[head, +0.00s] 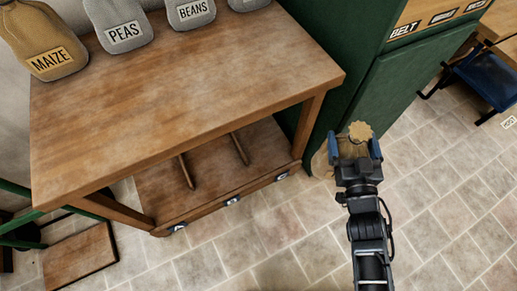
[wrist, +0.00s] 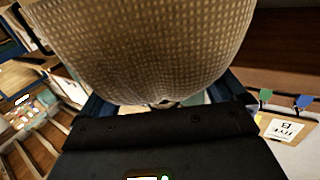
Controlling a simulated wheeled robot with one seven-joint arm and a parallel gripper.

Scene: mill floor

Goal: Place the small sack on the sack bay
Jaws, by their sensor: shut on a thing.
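The small sack, tan with a scalloped golden top (head: 359,131), is in my gripper (head: 355,148). In the wrist view its woven body (wrist: 165,50) fills the upper middle, between the blue fingers. My gripper is shut on it, right of the table's front right leg and apart from the table. Under the table is a low wooden shelf (head: 212,176), split by two upright dividers into three bays. No bay is clearly marked as the sack bay. The bays look empty where they show.
The wooden table top (head: 190,75) overhangs the shelf. Sacks labelled MAIZE (head: 45,45), PEAS (head: 118,22) and BEANS (head: 190,10) stand at its back. A green cabinet (head: 400,95) stands behind my gripper, with a blue chair (head: 487,78) at right. The tiled floor in front is clear.

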